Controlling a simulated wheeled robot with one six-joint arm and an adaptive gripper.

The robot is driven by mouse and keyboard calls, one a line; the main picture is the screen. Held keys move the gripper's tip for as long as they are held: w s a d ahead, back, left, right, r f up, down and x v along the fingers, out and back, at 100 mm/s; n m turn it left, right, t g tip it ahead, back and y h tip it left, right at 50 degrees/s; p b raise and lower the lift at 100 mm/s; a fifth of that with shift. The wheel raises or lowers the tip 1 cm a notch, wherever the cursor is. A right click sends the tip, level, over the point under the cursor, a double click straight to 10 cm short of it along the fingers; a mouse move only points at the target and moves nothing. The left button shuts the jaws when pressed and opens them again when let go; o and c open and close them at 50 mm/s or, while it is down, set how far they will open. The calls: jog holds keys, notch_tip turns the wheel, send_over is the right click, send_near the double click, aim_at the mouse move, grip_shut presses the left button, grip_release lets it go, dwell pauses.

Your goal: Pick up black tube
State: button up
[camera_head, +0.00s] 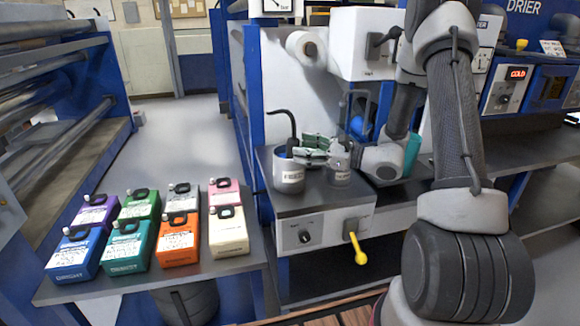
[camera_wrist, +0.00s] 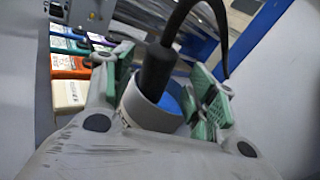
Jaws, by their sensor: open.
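The black tube (camera_head: 292,127) stands in a white labelled cup (camera_head: 289,175) on the dark counter and hooks over at its top. In the wrist view the black tube (camera_wrist: 157,66) has a thick lower part and a thin curved upper part. The white cup (camera_wrist: 150,108) with blue inside shows below it. My gripper (camera_head: 310,148) reaches in from the right, level with the cup's top. In the wrist view my gripper (camera_wrist: 162,82) is open, with its green-padded fingers on either side of the tube. I cannot tell whether either finger touches it.
A grey container (camera_head: 340,175) stands right of the cup, close under my gripper. A yellow-handled lever (camera_head: 359,248) sticks out of the counter's front. Several coloured labelled boxes (camera_head: 178,240) stand on a lower table at left. A white roll (camera_head: 303,47) is mounted behind.

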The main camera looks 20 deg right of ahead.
aim_at(293, 145)
jog(key=shift+x, duration=1.95)
jog(key=shift+s+a+r, duration=0.1)
jog(key=shift+a, duration=0.05)
jog(key=c, duration=1.1)
jog(key=shift+o, duration=0.2)
jog(key=shift+r, duration=0.1)
